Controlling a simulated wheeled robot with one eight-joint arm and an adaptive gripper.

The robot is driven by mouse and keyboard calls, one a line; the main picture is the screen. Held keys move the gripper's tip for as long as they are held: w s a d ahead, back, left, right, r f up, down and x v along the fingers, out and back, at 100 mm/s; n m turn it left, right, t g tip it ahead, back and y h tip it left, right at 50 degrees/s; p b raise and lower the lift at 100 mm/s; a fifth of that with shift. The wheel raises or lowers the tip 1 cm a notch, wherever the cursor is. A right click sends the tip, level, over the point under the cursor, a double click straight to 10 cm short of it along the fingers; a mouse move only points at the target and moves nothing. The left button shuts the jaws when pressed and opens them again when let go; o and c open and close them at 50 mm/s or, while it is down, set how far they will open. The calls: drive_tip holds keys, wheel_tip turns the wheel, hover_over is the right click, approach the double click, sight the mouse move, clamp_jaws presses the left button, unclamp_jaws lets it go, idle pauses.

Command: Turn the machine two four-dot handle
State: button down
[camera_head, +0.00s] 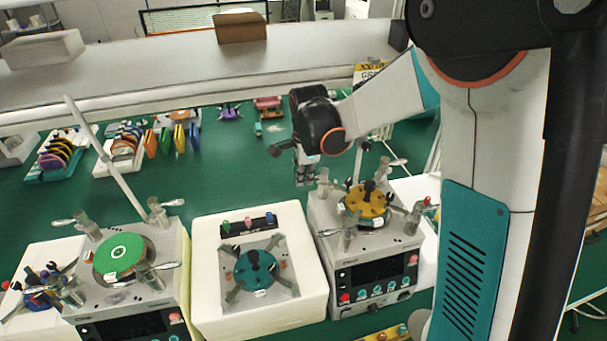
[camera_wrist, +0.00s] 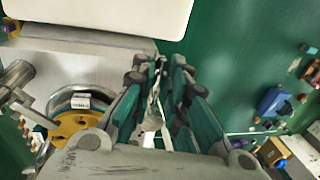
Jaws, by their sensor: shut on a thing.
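The machine with the yellow disc (camera_head: 365,205) stands right of centre in the head view, with metal clamp handles at its corners. My gripper (camera_head: 305,178) is at its back left corner. In the wrist view, my gripper (camera_wrist: 168,75) has its fingers close together around a slim silver handle (camera_wrist: 153,112), and it is shut on it. The handle's dots are too small or hidden, so I cannot tell which handle this is by its marks. Part of the yellow disc (camera_wrist: 68,125) shows at left in the wrist view. The held handle is mostly hidden by my gripper in the head view.
A second machine with a green disc (camera_head: 122,252) stands at the left. A white tray (camera_head: 207,305) holding a teal disc (camera_head: 256,270) lies between the machines. Racks of coloured discs (camera_head: 60,158) stand further back. The green table is clear behind the white tray.

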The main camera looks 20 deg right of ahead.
drive_tip(key=c, duration=1.6)
unclamp_jaws()
drive_tip(key=shift+r, duration=0.15)
drive_tip(key=r, duration=0.3)
drive_tip(key=s+r, duration=0.1)
drive_tip(key=r, duration=0.3)
drive_tip(key=s+r, duration=0.1)
drive_tip(key=r, duration=0.3)
drive_tip(key=shift+s+r, duration=0.15)
drive_tip(key=shift+r, duration=0.1)
